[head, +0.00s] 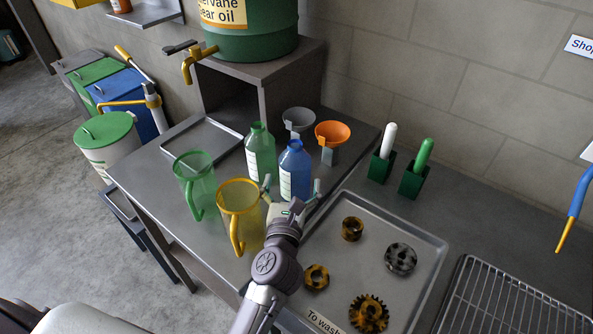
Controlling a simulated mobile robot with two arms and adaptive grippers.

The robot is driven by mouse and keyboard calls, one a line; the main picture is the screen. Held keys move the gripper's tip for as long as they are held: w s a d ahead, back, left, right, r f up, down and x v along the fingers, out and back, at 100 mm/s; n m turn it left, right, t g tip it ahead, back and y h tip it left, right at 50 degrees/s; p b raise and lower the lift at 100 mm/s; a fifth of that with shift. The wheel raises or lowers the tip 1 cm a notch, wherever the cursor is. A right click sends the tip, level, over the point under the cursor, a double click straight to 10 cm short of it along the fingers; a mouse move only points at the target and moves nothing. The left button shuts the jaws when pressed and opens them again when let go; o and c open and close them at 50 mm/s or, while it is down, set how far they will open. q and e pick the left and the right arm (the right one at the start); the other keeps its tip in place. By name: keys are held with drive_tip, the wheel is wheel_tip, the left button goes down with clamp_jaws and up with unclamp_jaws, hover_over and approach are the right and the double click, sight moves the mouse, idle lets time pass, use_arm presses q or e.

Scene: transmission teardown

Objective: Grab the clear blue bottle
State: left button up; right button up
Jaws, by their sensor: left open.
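The clear blue bottle (295,162) stands upright on the grey bench, with a white label on its left side. My left gripper (291,186) is open in front of it, palm towards the bottle. Its two fingers show to the left and right of the bottle's lower part. The gripper hides the bottle's base, and I cannot tell whether the fingers touch it. My right gripper is not in view.
A clear green bottle (260,152) stands close behind left. A green jug (196,184) and yellow jug (240,214) stand left of the gripper. Grey (298,121) and orange (332,134) funnels are behind. A tray (418,240) with gears lies right.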

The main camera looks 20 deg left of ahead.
use_arm(q)
drive_tip(key=shift+w+a+f, duration=0.1)
drive_tip(key=shift+w, duration=0.2)
drive_tip(key=shift+w+a, duration=0.2)
drive_tip(key=shift+w, duration=0.75)
drive_tip(key=w, duration=0.3)
drive_tip(key=w+p, duration=0.1)
drive_tip(key=shift+w+a+f, duration=0.15)
drive_tip(key=shift+a+f, duration=0.05)
drive_tip(key=shift+a, duration=0.15)
drive_tip(key=shift+w+a, duration=0.1)
drive_tip(key=shift+w, duration=0.2)
drive_tip(key=c, duration=1.2)
drive_tip(key=shift+o, duration=0.2)
drive_tip(key=shift+s, duration=0.1)
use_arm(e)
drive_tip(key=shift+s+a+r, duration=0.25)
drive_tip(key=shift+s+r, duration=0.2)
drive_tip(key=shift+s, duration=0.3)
